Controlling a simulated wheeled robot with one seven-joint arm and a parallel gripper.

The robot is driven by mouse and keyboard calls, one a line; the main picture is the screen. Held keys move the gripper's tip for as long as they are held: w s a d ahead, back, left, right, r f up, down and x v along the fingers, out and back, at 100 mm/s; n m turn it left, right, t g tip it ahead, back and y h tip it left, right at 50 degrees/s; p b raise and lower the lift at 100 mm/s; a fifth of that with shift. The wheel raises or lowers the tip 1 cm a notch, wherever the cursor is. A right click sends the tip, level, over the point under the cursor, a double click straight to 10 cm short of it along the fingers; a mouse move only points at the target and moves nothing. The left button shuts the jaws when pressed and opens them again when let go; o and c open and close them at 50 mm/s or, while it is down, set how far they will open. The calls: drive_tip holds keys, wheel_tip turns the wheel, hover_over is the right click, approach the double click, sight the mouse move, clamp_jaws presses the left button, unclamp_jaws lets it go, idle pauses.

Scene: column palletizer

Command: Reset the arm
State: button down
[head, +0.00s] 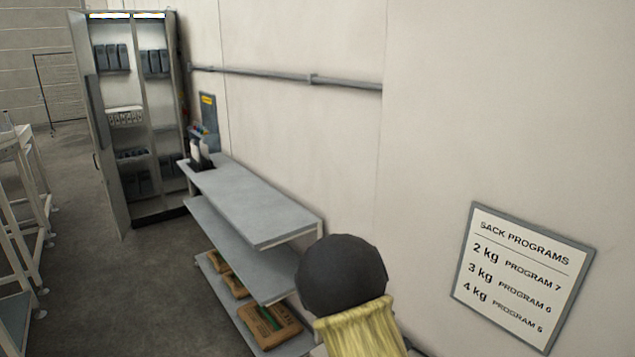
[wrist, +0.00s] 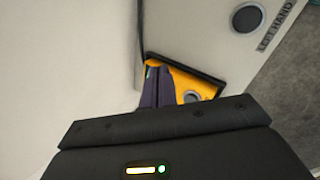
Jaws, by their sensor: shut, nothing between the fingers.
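My gripper (wrist: 157,75) shows in the wrist view, its dark fingers together and nothing seen between them. Beyond the fingers is a yellow-orange part (wrist: 188,84) with a black edge and a round grey spot. What it belongs to is not clear. In the head view a dark rounded part with a yellow ribbed sleeve, which looks like part of my arm, stands at the bottom centre. The gripper itself does not show in the head view.
A grey shelf bench (head: 245,200) runs along the wall, with brown sacks (head: 268,324) on its lowest shelf. An open lit cabinet (head: 160,190) stands behind it. A "SACK PROGRAMS" sign (head: 522,276) hangs at right. A white frame (head: 30,165) stands at left, with clear floor between.

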drive_tip(key=s+a+r+m+y+b, duration=0.1)
drive_tip(key=s+r+m+y+b, duration=0.1)
drive_tip(key=s+m, duration=0.4)
drive_tip(key=s+a+r+m+g+y+b, duration=0.1)
drive_tip(key=s+m, duration=0.4)
drive_tip(key=s, duration=1)
drive_tip(key=shift+s+r+m+y+b, duration=0.35)
drive_tip(key=shift+r+y+b, duration=0.35)
drive_tip(key=shift+y, duration=0.4)
